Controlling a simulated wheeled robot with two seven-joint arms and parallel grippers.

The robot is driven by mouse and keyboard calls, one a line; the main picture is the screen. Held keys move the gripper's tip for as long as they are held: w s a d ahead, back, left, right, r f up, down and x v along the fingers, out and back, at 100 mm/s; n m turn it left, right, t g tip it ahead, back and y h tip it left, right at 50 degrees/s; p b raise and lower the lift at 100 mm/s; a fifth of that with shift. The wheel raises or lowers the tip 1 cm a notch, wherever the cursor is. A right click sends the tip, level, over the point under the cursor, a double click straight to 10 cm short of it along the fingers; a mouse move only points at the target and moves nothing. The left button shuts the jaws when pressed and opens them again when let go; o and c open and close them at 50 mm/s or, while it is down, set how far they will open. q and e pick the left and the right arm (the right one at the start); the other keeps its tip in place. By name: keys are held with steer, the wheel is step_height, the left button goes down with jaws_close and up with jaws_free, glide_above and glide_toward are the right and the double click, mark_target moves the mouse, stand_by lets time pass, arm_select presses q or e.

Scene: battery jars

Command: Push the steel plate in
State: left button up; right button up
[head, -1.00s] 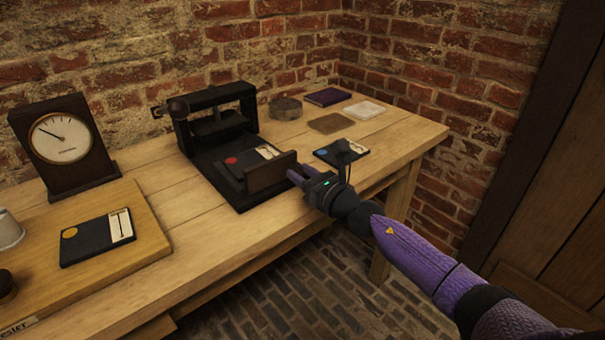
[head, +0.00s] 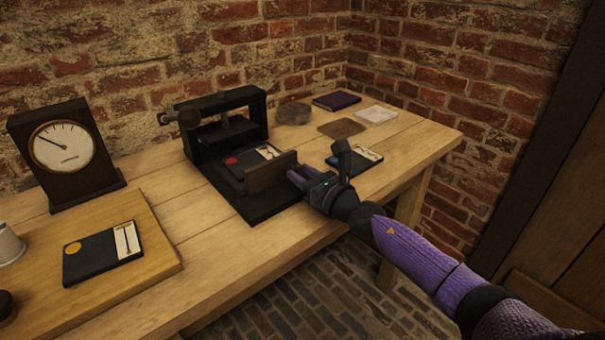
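The black press (head: 228,110) stands on the table, with an open frame and a round-knobbed lever. In front of its frame lies the dark sliding plate, carrying a dark card (head: 258,157) with a red dot and a pale panel. An upright brown block (head: 270,173) stands at its front edge. The plate's own surface is mostly hidden by the card and block. My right gripper (head: 292,174) is at the block's right front side, its purple fingers close together and seemingly touching it. It holds nothing that I can see. My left gripper is not in view.
A board (head: 155,245) bears a card with an orange dot. Another card (head: 368,155) lies behind my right gripper. A grey stone-like lump (head: 294,113) and flat pieces lie at the back right. A brick wall closes the back.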

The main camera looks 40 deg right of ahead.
steer(key=o, duration=0.4)
steer(key=s, duration=1)
steer(key=shift+d+p, duration=0.3)
steer(key=shift+d, duration=0.1)
